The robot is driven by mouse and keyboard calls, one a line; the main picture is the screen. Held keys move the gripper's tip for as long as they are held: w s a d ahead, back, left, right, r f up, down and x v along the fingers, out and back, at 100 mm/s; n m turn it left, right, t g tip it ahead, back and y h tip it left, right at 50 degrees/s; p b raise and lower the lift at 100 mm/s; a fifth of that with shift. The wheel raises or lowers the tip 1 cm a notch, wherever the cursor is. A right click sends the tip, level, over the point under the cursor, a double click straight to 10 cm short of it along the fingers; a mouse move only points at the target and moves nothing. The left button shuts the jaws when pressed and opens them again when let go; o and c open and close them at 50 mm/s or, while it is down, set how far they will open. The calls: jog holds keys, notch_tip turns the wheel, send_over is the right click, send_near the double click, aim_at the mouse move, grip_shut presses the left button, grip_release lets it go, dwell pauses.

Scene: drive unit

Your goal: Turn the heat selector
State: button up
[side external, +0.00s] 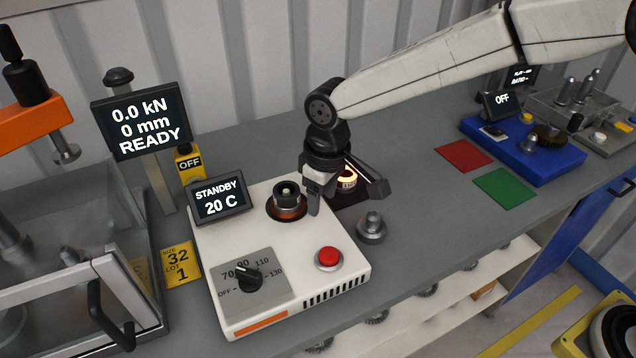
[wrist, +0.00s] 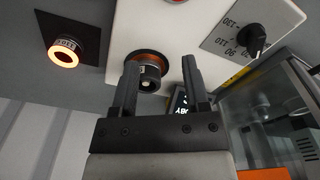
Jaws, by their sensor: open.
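The heat selector is a black knob (side external: 248,278) on a grey dial plate (side external: 268,299) marked OFF, 70, 90, 110 and 130. Its pointer seems to face up-left in the side view; the exact mark is hard to tell. The knob also shows at the upper right of the wrist view (wrist: 257,38). It sits on the white heater unit (side external: 340,268), whose screen (side external: 219,203) reads STANDBY 20 C. My gripper (side external: 346,200) is open and empty, above the unit's back right edge, away from the knob. Its fingers also show in the wrist view (wrist: 160,72).
A black-topped heater post (side external: 287,194) stands near my gripper. A glowing ring (side external: 347,179) sits behind it. A red button (side external: 328,257) is right of the dial, a grey metal part (side external: 372,228) beside the unit. A clear-walled press (side external: 75,240) stands left.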

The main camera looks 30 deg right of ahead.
aim_at(248, 271)
jog(key=a+n, duration=0.1)
jog(key=a, duration=0.3)
jog(key=s+a, duration=0.1)
jog(key=a, duration=0.4)
jog(key=s+a+f+n, duration=0.1)
jog(key=a, duration=0.4)
jog(key=shift+s+a+n+g, duration=0.2)
jog(key=shift+n+g, duration=0.1)
jog(key=shift+s+a, duration=0.2)
jog(key=shift+a, duration=0.25)
jog(key=shift+f, duration=0.1)
jog(key=shift+f, duration=3.75)
grip_shut()
